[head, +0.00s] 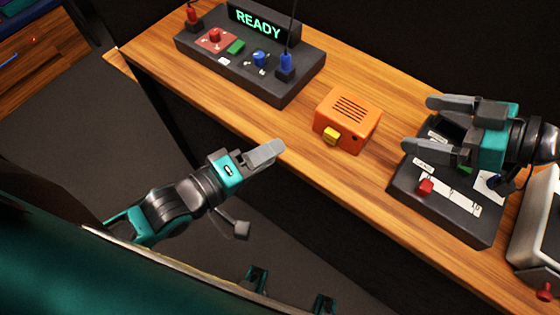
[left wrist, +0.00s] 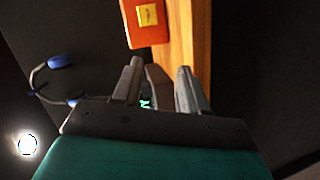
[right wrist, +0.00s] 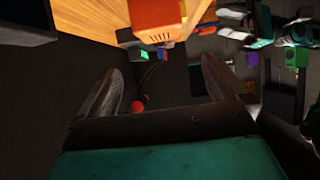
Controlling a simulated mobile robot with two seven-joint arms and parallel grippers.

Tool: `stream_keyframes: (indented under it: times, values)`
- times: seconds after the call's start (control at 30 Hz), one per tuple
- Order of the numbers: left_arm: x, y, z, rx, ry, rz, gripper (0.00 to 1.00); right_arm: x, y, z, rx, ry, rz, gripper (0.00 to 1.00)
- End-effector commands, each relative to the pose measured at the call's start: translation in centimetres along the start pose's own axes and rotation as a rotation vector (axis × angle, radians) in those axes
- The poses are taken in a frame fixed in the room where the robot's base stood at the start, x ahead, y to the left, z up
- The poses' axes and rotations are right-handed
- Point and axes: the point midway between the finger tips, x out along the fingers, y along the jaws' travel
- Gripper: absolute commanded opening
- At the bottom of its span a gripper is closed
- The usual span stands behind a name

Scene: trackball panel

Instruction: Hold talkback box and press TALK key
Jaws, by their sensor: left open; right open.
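The orange talkback box (head: 350,115) with dark speaker slots stands on the wooden bench, with a yellow key (head: 331,136) on its front face. The box also shows in the left wrist view (left wrist: 147,35) with its yellow key (left wrist: 147,15), and in the right wrist view (right wrist: 156,17). My left gripper (head: 262,155) is open and empty, in front of the bench edge, to the left of and below the box. My right gripper (head: 428,125) is open and empty above the dark panel to the right of the box, its fingers pointing left toward the box.
A dark console (head: 225,65) with a READY display, red, green and blue controls stands at the bench's back left. A dark panel (head: 450,205) with white labels and a red knob lies under my right gripper. A pale-framed device (head: 540,235) stands at far right. Bench around the box is clear.

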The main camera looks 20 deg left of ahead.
Motion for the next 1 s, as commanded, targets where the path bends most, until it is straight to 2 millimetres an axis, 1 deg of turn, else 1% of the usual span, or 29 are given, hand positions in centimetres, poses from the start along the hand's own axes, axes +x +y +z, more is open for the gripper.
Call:
stream_keyframes:
  times: [0.03,0.1,0.2,0.37,0.47,0.57,0.67,0.8,1.0]
  values:
    - [0.1,0.7,1.1,-0.047,-0.015,0.017,0.43,0.0,0.0,0.0,0.0,0.0,0.0,1.0]
    - [0.2,1.3,2.1,-0.102,-0.032,0.032,0.43,0.0,0.0,0.0,0.0,0.0,0.0,1.0]
    - [0.2,1.9,3.0,-0.147,-0.046,0.044,0.43,0.0,0.0,0.0,0.0,0.0,0.0,1.0]
    - [0.2,2.1,3.2,-0.165,-0.051,0.049,0.43,0.1,0.0,0.0,0.0,0.0,0.0,1.0]
    - [0.2,2.0,3.2,-0.164,-0.05,0.048,0.43,0.6,0.0,0.0,0.0,0.001,-0.001,1.0]
    - [0.2,2.0,3.2,-0.163,-0.05,0.048,0.43,1.8,0.0,-0.1,-0.001,0.002,-0.001,1.0]
    - [0.2,2.0,3.2,-0.163,-0.05,0.048,0.43,3.5,0.0,-0.1,-0.002,0.002,-0.002,1.0]
    - [0.2,2.0,3.2,-0.162,-0.05,0.047,0.43,6.4,0.0,-0.1,-0.002,0.002,-0.003,1.0]
    - [0.2,2.0,3.2,-0.162,-0.05,0.047,0.43,10.0,0.0,-0.1,-0.001,0.001,-0.001,1.0]
